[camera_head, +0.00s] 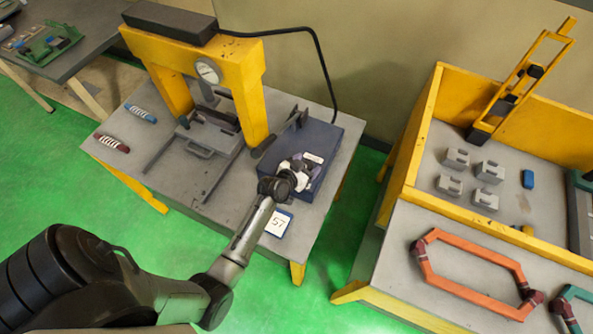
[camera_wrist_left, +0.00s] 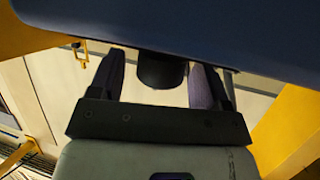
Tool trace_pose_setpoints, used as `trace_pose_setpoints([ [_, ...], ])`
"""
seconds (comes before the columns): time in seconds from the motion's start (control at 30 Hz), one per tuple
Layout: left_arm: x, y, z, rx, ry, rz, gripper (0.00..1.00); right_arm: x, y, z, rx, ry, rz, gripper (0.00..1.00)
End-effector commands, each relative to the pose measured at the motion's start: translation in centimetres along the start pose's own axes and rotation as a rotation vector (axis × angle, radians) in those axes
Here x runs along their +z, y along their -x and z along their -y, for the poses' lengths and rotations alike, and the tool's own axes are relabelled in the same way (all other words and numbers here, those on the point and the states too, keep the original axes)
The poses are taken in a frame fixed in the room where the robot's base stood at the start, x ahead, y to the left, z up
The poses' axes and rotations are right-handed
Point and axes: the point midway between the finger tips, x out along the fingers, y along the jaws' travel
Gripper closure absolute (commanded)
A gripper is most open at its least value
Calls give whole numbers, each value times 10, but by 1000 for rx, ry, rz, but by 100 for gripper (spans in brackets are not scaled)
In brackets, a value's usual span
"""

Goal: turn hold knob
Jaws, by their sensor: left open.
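A dark blue box (camera_head: 332,148) stands at the right end of the press table; its dark blue face fills the top of the left wrist view (camera_wrist_left: 230,30). A dark round knob (camera_wrist_left: 162,72) sticks out from that face. My left gripper (camera_head: 300,168) is at the box's front. In the left wrist view its two purple-grey fingers (camera_wrist_left: 156,82) are open, one on each side of the knob, with gaps visible between them and it. In the head view my gripper hides the knob. My right gripper is in neither view.
A yellow press (camera_head: 250,85) with a round gauge (camera_head: 208,70) stands behind the box to the left. A small numbered card (camera_head: 278,222) is at the table's front edge. A yellow-walled bin (camera_head: 412,150) with grey blocks is to the right, past a gap.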

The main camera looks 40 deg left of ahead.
Motion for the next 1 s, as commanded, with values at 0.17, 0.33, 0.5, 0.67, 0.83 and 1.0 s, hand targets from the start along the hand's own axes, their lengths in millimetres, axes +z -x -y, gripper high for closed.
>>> trace_pose_setpoints([
  [0.17,0,28,0,0,-1,1,29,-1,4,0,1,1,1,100],
  [0.33,0,63,0,-1,-2,1,29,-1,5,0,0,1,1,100],
  [0.5,1,94,0,0,-1,2,29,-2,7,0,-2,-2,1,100],
  [0.67,1,115,0,0,-1,1,29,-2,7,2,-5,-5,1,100],
  [0.83,0,128,0,0,1,0,29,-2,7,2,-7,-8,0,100],
  [1.0,0,133,0,0,1,0,29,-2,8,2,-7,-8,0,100],
])
